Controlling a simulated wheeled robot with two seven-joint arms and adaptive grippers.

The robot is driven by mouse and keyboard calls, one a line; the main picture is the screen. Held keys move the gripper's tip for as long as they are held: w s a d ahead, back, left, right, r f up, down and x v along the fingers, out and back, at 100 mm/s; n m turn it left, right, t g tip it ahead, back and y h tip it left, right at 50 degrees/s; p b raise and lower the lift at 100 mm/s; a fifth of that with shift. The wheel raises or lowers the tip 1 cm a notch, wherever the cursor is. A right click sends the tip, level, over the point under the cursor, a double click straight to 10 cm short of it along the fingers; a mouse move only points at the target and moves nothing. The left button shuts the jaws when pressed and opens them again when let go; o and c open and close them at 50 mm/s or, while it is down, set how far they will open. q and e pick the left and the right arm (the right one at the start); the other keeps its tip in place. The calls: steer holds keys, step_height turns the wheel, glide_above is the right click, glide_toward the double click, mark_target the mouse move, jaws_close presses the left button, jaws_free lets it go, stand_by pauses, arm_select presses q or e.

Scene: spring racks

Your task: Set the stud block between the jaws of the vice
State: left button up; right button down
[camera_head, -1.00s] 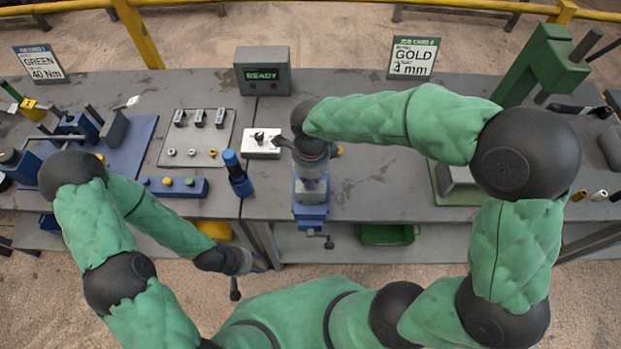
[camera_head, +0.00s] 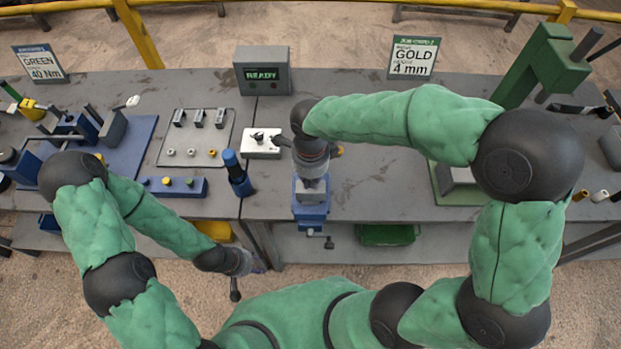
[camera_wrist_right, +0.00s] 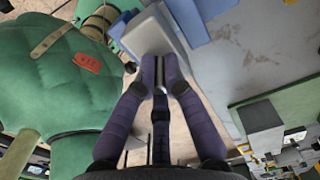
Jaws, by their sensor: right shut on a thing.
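The blue vice (camera_head: 311,212) stands at the table's front edge, its handle hanging below. My right gripper (camera_head: 312,178) is right above it and points down. In the right wrist view, its purple fingers (camera_wrist_right: 161,80) are shut on a narrow silvery part of what I take to be the stud block. A pale grey block (camera_wrist_right: 150,38) shows just past the fingertips, beside blue vice parts (camera_wrist_right: 200,18). Whether it sits fully between the jaws I cannot tell; my wrist and fingers hide the contact. My left gripper (camera_head: 244,264) hangs in front of the table, fingers unclear.
A tray of small parts (camera_head: 198,138) lies further left. A green press (camera_head: 545,65) stands at back right. A green bin (camera_head: 388,235) is below the table.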

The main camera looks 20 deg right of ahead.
mark_target(310, 187)
steer(key=shift+f+b, duration=1.65)
steer(key=shift+f, duration=0.2)
stand_by(0.6)
steer(key=c, duration=0.8)
jaws_free()
steer(key=shift+f, duration=0.1)
steer(key=shift+r+p, duration=2.35)
steer(key=shift+r, duration=1.25)
steer(key=shift+f, duration=0.1)
